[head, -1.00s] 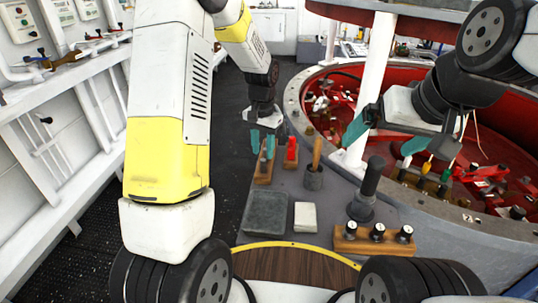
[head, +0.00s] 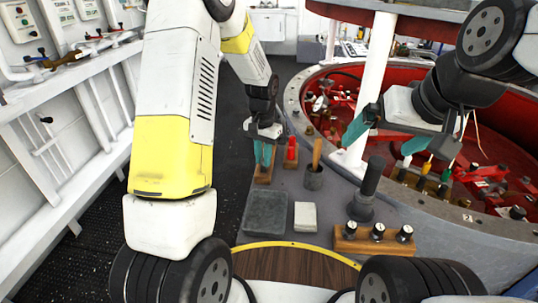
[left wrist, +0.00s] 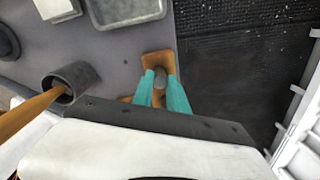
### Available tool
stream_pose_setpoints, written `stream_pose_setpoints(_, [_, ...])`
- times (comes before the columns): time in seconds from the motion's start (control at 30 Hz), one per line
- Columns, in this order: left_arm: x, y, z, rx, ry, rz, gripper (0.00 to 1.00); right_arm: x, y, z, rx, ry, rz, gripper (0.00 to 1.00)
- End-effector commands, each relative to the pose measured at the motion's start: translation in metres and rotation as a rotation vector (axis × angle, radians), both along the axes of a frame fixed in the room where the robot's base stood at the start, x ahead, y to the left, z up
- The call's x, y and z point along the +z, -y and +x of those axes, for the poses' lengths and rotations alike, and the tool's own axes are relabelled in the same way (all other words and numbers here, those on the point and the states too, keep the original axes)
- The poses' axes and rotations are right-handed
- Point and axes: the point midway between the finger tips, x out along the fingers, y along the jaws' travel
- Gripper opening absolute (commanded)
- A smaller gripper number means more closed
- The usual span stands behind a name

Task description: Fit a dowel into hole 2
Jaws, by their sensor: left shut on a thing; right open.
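My left gripper (head: 263,160) points down over a narrow wooden block (head: 262,179) at the left side of the grey bench. Its teal fingers are shut on a dark grey, round-topped piece, apparently a dowel (left wrist: 159,78), seen between the tips in the left wrist view. The wooden block also shows there (left wrist: 157,59), behind the tips. The fingers hide the dowel's lower end, so I cannot tell whether it sits in a hole. No hole numbers are readable. My right gripper (head: 375,148) is open and empty, above the bench's right side.
A red piece (head: 291,149) on a wooden base and a grey cup (head: 313,178) with a wooden handle stand just right. A grey tray (head: 265,212), a white block (head: 305,217), a dark upright post (head: 371,178) and a knobbed wooden rack (head: 372,243) are nearer.

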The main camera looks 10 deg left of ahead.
Motion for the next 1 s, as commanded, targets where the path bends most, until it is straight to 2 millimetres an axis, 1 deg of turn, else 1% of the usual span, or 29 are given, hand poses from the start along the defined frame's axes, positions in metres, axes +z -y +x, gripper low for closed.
stream_pose_setpoints(0.17, [0.002,0.000,0.001,0.000,0.002,-0.001,0.00,0.000,0.000,0.000,0.000,0.000,0.000,1.00])
stream_pose_setpoints(1.0, [0.031,0.000,0.001,0.000,0.002,-0.001,0.00,0.000,0.000,0.000,0.000,0.000,0.000,1.00])
